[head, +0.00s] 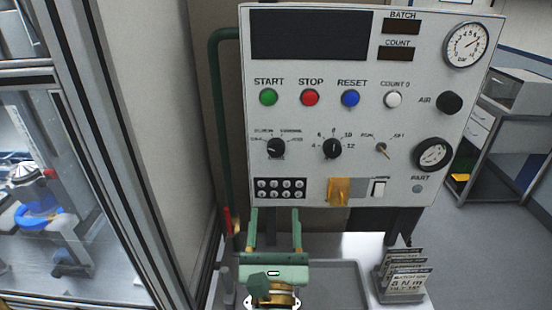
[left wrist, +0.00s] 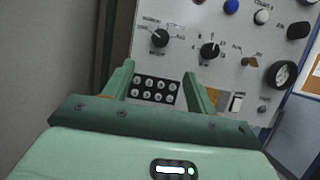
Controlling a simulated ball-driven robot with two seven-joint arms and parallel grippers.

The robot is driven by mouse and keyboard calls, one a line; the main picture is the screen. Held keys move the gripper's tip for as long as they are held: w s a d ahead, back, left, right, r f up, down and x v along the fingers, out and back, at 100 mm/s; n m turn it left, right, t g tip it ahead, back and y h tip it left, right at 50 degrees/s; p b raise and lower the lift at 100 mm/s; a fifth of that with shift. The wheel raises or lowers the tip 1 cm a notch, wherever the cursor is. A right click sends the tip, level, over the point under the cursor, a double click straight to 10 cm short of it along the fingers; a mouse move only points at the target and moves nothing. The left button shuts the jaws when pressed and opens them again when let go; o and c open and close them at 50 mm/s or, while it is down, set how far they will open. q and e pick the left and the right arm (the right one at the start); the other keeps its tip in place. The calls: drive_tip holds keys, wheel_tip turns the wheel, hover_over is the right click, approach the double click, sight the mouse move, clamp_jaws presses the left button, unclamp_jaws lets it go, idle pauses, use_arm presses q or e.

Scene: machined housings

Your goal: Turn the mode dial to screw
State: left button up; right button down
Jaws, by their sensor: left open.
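A black dial with small word labels around it (head: 276,147) sits at the lower left of the grey panel, and looks like the mode dial. Its white mark points to the left; the labels are too small to read surely. It also shows in the left wrist view (left wrist: 160,38). My left gripper (head: 274,214) is open and empty, its two green fingers pointing up at the panel below this dial. In the left wrist view the fingers (left wrist: 158,72) stand either side of the black socket block, apart from the dial. My right gripper is not in view.
A second dial with numbers (head: 332,148) and a small toggle (head: 382,149) are to the right. Green, red, blue and white buttons run above. A black socket block (head: 280,188), a yellow part (head: 339,191) and a rocker switch (head: 379,188) lie below. Cards (head: 402,275) stand lower right.

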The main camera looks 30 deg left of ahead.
sight(276, 154)
use_arm(q)
drive_tip(key=p+x, duration=0.3)
drive_tip(key=x, duration=1)
drive_tip(key=shift+r, duration=0.2)
drive_tip(key=shift+w+a+r, duration=0.1)
drive_tip(key=shift+w+a, duration=0.1)
drive_tip(key=shift+w, duration=0.25)
drive_tip(key=c, duration=1)
